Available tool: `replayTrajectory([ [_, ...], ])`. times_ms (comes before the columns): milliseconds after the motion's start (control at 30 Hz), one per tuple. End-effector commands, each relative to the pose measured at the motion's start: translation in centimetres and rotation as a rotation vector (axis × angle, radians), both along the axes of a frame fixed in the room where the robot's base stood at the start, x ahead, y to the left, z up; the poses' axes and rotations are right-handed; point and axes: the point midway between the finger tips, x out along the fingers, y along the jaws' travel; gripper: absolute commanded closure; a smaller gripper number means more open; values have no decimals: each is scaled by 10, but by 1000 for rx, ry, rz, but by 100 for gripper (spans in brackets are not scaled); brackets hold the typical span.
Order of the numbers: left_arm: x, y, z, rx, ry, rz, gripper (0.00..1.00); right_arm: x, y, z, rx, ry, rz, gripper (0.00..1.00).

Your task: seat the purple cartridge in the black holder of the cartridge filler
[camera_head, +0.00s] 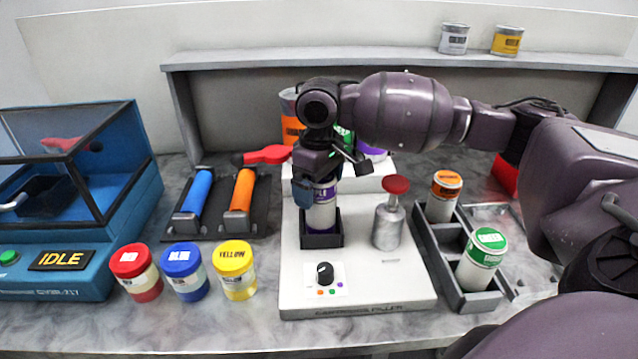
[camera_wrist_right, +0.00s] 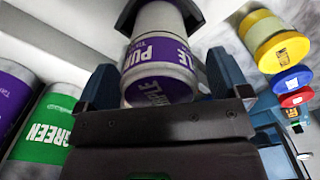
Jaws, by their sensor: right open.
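The purple cartridge (camera_head: 321,215) stands upright in the square black holder (camera_head: 322,238) on the white cartridge filler (camera_head: 360,299). Its lower part is hidden by the holder walls. My right gripper (camera_head: 318,190) is at the cartridge's upper part, coming from above. In the right wrist view the cartridge (camera_wrist_right: 158,65) sits between the two blue fingers, which are open around it, and its far end is inside the black holder (camera_wrist_right: 197,14). I cannot tell whether it rests on the holder's bottom. My left gripper is not in view.
A red-topped grey press (camera_head: 390,220) stands right of the holder. A grey rack (camera_head: 470,300) holds orange and green cartridges. Red, blue and yellow jars (camera_head: 236,271) stand left of the filler. Large coloured containers (camera_head: 290,125) stand behind it, partly hidden by my arm.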

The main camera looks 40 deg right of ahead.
Motion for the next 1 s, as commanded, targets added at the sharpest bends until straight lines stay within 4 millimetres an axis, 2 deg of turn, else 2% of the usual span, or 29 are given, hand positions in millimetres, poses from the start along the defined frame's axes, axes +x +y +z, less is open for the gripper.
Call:
replayTrajectory([
  [167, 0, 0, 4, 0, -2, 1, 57, 1, 0, 20, 0, -5, 0, 6],
  [400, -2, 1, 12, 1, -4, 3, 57, 1, 0, 64, 0, -6, 0, 6],
  [600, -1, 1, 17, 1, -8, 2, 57, 1, 0, 93, 0, -4, 0, 6],
  [800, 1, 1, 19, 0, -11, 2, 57, 0, 0, 107, 0, -2, 0, 6],
  [1000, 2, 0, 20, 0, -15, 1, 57, 0, 0, 108, 0, -1, 0, 6],
])
